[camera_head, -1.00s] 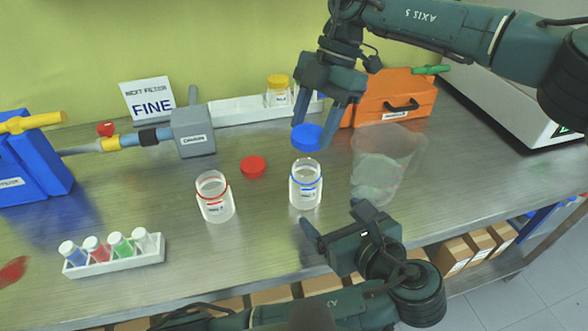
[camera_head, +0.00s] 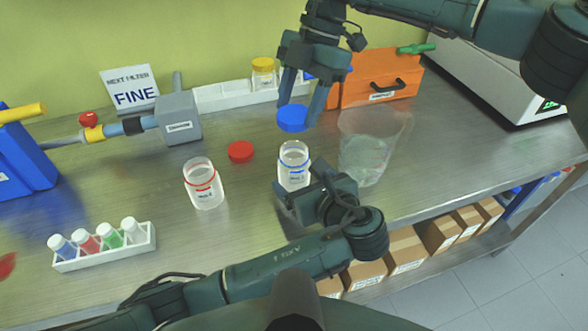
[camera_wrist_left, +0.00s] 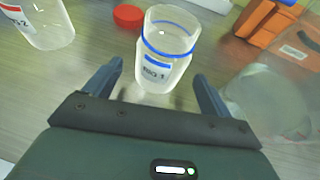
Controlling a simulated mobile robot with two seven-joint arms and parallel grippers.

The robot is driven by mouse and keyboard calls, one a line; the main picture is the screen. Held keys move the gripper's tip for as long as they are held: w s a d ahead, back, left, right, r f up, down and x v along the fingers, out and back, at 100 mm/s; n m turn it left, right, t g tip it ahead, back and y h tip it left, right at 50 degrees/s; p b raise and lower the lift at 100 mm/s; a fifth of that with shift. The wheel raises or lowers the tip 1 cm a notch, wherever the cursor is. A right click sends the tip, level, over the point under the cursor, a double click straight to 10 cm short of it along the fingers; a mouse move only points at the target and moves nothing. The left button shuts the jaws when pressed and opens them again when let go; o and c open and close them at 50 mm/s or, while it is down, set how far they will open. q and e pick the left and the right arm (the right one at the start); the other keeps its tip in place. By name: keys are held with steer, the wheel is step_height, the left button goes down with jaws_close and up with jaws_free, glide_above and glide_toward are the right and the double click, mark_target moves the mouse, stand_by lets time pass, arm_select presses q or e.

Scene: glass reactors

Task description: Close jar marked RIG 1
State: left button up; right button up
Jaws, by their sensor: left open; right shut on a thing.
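The jar marked RIG 1 (camera_head: 293,165) is clear, with a blue band and no lid on its mouth. It stands upright on the metal bench and also shows in the left wrist view (camera_wrist_left: 166,50). My left gripper (camera_head: 299,192) is open in front of the jar; in the left wrist view its two fingers (camera_wrist_left: 158,88) are on either side of the jar's near lower part, with gaps. My right gripper (camera_head: 302,108) is shut on the blue lid (camera_head: 292,119), holding it above and behind the jar's mouth.
A red-banded open jar (camera_head: 203,184) and a red lid (camera_head: 240,151) are to the left. A clear beaker (camera_head: 372,145) stands close on the right. A rack of vials (camera_head: 105,247) is at front left, an orange case (camera_head: 381,85) behind.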

mark_target(301, 179)
arm_select(q)
steer(key=shift+x, duration=2)
steer(key=c, duration=1.5)
steer(key=shift+o, duration=0.2)
arm_select(e)
steer(key=shift+f, duration=2.45)
steer(key=shift+f, duration=0.9)
steer(key=shift+f, duration=0.5)
